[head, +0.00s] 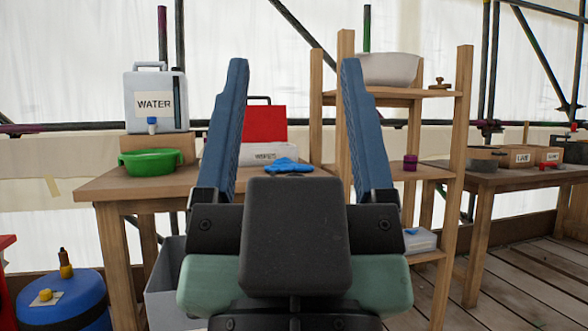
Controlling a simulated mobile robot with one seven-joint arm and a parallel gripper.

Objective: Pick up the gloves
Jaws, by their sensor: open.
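The blue gloves (287,165) lie in a small crumpled heap on the wooden table (110,185), near its right end. My gripper (294,75) is open and empty, its two blue fingers spread wide and pointing up in the picture. The gloves show between the fingers, farther off than the gripper. The gripper's dark body hides part of the table below the gloves. No contact between the gripper and the gloves shows.
A green bowl (150,162) and a water container (155,100) stand at the table's left. A wooden shelf (464,140) rises at the right. A blue tank (65,302) stands at lower left.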

